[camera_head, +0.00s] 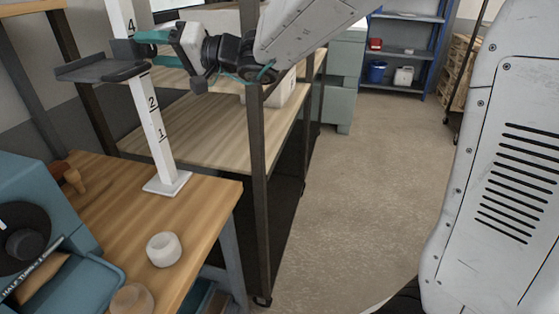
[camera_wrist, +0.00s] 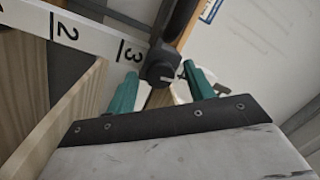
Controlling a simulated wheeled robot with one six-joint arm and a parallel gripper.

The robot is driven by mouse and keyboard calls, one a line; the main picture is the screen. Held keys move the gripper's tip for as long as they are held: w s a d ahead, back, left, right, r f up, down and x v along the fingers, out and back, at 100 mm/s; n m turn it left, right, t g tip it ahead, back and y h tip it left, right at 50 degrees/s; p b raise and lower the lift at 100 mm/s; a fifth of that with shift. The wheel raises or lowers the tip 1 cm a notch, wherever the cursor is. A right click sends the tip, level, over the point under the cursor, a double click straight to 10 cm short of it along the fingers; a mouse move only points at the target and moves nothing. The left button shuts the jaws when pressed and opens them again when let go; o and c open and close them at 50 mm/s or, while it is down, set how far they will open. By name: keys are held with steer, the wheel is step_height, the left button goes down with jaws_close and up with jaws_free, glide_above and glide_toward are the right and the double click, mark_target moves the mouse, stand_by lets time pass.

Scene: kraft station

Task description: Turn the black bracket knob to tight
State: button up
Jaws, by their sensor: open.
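The black bracket (camera_head: 100,69) sits on an upright white post (camera_head: 152,122) marked with numbers, above the 2 mark in the head view. In the wrist view, its black round knob (camera_wrist: 159,68) shows beside the 3 mark, with a small light line on its face. My gripper (camera_head: 154,48) is at the post at bracket height, its teal fingers apart. In the wrist view my gripper (camera_wrist: 158,74) has one finger on each side of the knob, with gaps visible. Contact with the knob cannot be told. In the head view the fingers and post hide the knob.
The post's base stands on a wooden bench (camera_head: 205,195). A shelf rack with a dark upright (camera_head: 258,190) stands close behind my gripper. Floor (camera_head: 370,160) to the right is clear.

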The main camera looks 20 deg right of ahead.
steer(key=n, duration=0.5)
steer(key=shift+r+g+h, duration=0.1)
steer(key=shift+g+h, duration=0.2)
steer(key=shift+s+d+n, duration=0.15)
steer(key=shift+d+n, duration=0.25)
steer(key=v, duration=0.7)
steer(key=s+d+f+m+g+h, duration=0.1)
steer(key=s+d+f+g+h, duration=0.1)
steer(key=s, duration=0.6)
steer(key=s+d+f+m+g+h, duration=0.1)
steer(key=s+d+f+g+h, duration=0.1)
steer(key=s+f, duration=0.4)
steer(key=s+d+f+m+g+h, duration=0.1)
steer(key=s+d+f+g+h, duration=0.2)
steer(key=s, duration=0.7)
steer(key=shift+s+f+g+h, duration=0.35)
steer(key=shift+f+h, duration=0.3)
steer(key=shift+h, duration=0.45)
steer(key=shift+w, duration=0.1)
steer(key=s+d+f+m+h, duration=0.3)
steer(key=s+d+h, duration=0.3)
steer(key=d, duration=0.5)
steer(key=shift+s+d+f+m, duration=0.2)
steer(key=shift+s+f+m, duration=0.2)
steer(key=shift+s+m, duration=0.2)
